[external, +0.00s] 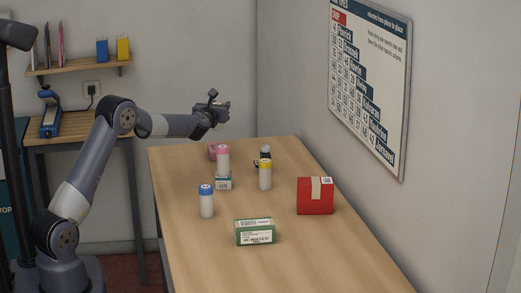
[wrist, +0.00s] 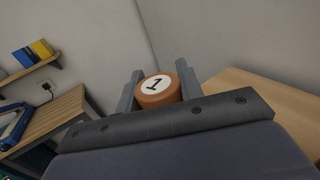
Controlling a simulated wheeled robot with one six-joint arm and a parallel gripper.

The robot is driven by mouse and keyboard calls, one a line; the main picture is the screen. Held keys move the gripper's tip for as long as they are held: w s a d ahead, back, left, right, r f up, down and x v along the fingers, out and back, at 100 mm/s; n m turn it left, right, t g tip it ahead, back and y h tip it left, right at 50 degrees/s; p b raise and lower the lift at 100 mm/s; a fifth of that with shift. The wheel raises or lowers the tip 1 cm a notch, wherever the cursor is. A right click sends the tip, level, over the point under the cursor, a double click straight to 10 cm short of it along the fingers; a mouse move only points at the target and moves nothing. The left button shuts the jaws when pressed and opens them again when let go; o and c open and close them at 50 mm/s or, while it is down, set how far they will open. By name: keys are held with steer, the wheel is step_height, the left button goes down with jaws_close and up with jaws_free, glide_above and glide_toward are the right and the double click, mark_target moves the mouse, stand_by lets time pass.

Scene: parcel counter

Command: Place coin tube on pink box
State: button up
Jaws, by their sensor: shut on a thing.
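In the wrist view, an orange-brown coin tube (wrist: 159,98) with a white end marked "1" sits between the two fingers of my gripper (wrist: 159,80), which is shut on it. In the external view my gripper (external: 219,109) is raised above the far left end of the table, and the tube is too small to make out clearly there. A small pink box (external: 212,151) stands on the table's far left part, below the gripper.
A yellow-capped tube (external: 265,175), a dark-topped bottle (external: 265,152), a blue-capped tube (external: 206,202), a red box (external: 315,196) and a green box (external: 255,232) stand around the table (external: 330,255).

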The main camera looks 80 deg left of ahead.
mark_target(216, 130)
steer(key=shift+f, duration=3.5)
steer(key=shift+f+b, duration=0.2)
steer(key=shift+b, duration=0.25)
steer(key=o, duration=1.1)
steer(key=shift+r, duration=0.1)
steer(key=shift+r+p, duration=0.15)
steer(key=shift+p, duration=0.25)
steer(key=shift+s+d+b, duration=0.1)
steer(key=shift+d+b, duration=0.2)
steer(key=shift+d, duration=0.05)
steer(key=b+v, duration=0.2)
steer(key=v, duration=0.9)
steer(key=shift+s+d, duration=0.1)
steer(key=shift+d, duration=0.05)
